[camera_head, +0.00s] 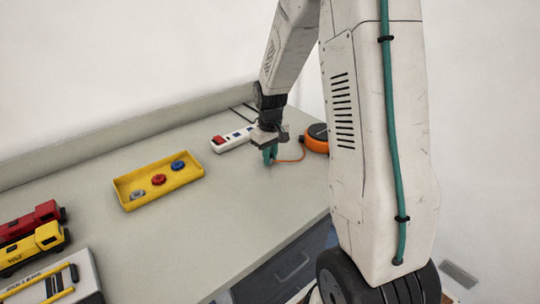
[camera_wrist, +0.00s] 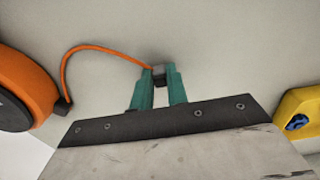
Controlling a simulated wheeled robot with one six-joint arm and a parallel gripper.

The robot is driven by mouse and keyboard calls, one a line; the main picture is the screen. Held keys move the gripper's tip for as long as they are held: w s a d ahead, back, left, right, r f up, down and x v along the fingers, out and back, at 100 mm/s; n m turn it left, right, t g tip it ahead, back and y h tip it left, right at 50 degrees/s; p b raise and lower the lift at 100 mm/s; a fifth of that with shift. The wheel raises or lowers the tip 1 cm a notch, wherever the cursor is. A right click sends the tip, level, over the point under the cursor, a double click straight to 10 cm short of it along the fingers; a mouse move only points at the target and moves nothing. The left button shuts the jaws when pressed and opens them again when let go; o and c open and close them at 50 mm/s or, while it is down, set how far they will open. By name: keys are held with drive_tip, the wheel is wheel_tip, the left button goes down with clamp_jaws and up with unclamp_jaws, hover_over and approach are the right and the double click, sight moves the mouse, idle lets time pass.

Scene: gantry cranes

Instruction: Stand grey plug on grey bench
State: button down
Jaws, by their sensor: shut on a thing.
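My gripper (camera_head: 270,155) has green fingers and is low over the grey bench (camera_head: 235,205), near its back right part. In the wrist view my gripper (camera_wrist: 160,82) is shut on a small dark grey plug (camera_wrist: 159,71). An orange cord (camera_wrist: 95,48) runs from the plug to an orange cable reel (camera_wrist: 28,85) at the left. The reel (camera_head: 316,140) stands right of my gripper in the head view. The plug is hidden by the fingers in the head view. I cannot tell whether it touches the bench.
A white power strip (camera_head: 238,137) with a red switch lies just behind my gripper. A yellow tray (camera_head: 137,204) with grey, red and blue pieces is to the left. Red and yellow trucks (camera_head: 35,248) stand far left. The bench middle is clear.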

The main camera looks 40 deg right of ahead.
drive_tip(key=c, duration=1.4)
unclamp_jaws()
drive_tip(key=shift+f, duration=0.1)
wheel_tip(320, 180, up, 12)
drive_tip(key=s+a+r, duration=0.5)
drive_tip(key=a+r, duration=0.1)
drive_tip(key=shift+t, duration=0.6)
drive_tip(key=s+a+r, duration=0.1)
drive_tip(key=s+a, duration=0.2)
drive_tip(key=s, duration=0.4)
drive_tip(key=s+a, duration=0.4)
drive_tip(key=s, duration=0.4)
drive_tip(key=s+a+r, duration=0.1)
drive_tip(key=s+a, duration=0.2)
drive_tip(key=s, duration=0.4)
drive_tip(key=shift+s+a+r, duration=0.2)
drive_tip(key=shift+a+r, duration=0.1)
drive_tip(key=shift+a, duration=0.1)
